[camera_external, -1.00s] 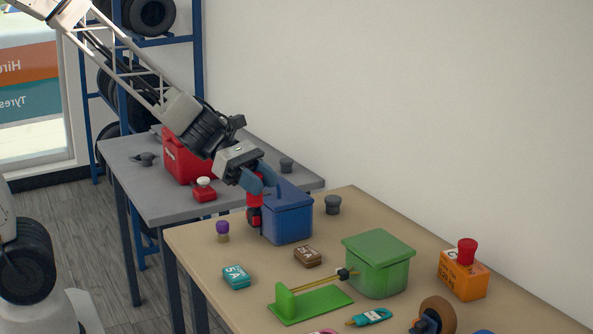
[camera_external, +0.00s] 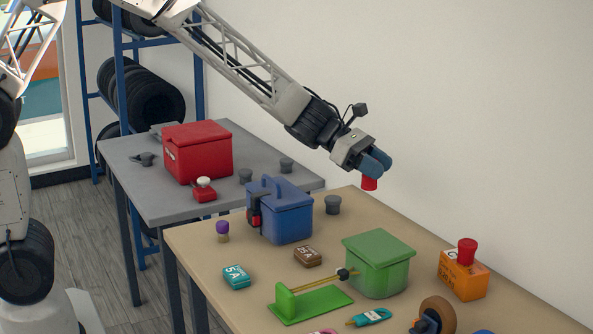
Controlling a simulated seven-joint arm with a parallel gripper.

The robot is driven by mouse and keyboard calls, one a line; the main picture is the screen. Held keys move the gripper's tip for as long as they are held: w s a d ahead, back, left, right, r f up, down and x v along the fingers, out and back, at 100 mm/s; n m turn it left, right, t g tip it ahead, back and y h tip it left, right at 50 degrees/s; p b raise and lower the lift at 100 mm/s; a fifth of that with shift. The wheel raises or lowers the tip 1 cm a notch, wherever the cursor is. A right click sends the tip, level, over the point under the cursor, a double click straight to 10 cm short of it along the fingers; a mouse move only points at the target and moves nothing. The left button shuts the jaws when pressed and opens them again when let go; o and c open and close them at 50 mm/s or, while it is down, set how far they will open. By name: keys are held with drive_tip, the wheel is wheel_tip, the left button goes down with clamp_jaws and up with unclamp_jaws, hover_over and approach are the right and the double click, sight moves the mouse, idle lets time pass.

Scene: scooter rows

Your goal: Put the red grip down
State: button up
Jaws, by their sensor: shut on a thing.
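My gripper (camera_external: 372,170) is shut on the red grip (camera_external: 369,184), whose lower end shows below the blue fingers. It hangs in the air above the back edge of the tan table (camera_external: 220,262), and the upper part of the grip is hidden by the fingers. Another red piece (camera_external: 467,251) stands on an orange block (camera_external: 463,276) at the right. A red and black clip-like part (camera_external: 254,212) sits against the left side of the blue lidded box (camera_external: 287,219).
A green lidded box (camera_external: 379,264) stands below and right of my gripper, with a green stand (camera_external: 310,303) beside it. A dark knob (camera_external: 333,204) and several small items share the table. A grey table (camera_external: 145,192) with a red box (camera_external: 198,152) is behind.

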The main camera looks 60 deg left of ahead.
drive_tip(key=w+d+f+n, duration=0.1)
drive_tip(key=w+d, duration=0.3)
drive_tip(key=w, duration=0.4)
drive_tip(key=w+d+f, duration=0.2)
drive_tip(key=w+d, duration=0.1)
drive_tip(key=w, duration=0.4)
drive_tip(key=shift+t, duration=0.4)
drive_tip(key=shift+w+f, duration=0.15)
drive_tip(key=shift+f, duration=1.1)
drive_tip(key=shift+w+f, duration=0.1)
drive_tip(key=shift+f, duration=1.1)
drive_tip(key=shift+f, duration=0.15)
drive_tip(key=shift+f, duration=3)
drive_tip(key=shift+f, duration=1.85)
drive_tip(key=shift+f, duration=0.15)
drive_tip(key=o, duration=0.9)
